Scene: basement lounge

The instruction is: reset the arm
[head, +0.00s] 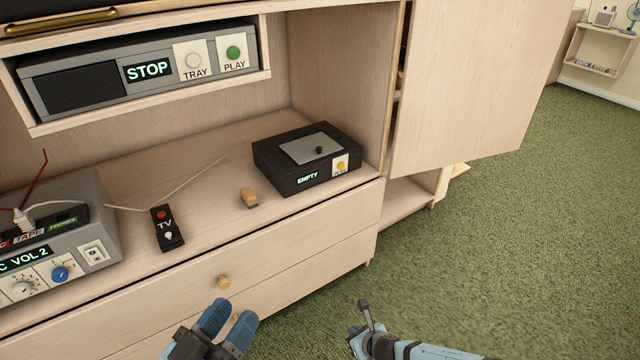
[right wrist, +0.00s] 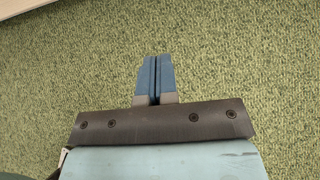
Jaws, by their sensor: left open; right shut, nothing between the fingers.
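My left gripper (head: 230,322) is at the bottom of the head view, in front of the cabinet's drawers. Its two blue fingers are spread apart with nothing between them. My right arm (head: 400,346) shows at the bottom right of the head view, over the green carpet; its fingers cannot be made out clearly there. In the right wrist view my right gripper (right wrist: 154,75) has its blue fingers together, empty, above the carpet (right wrist: 240,60).
A wooden cabinet (head: 150,312) fills the left, with an open door (head: 470,80). A player (head: 110,85) reads STOP. Carpet at right is clear.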

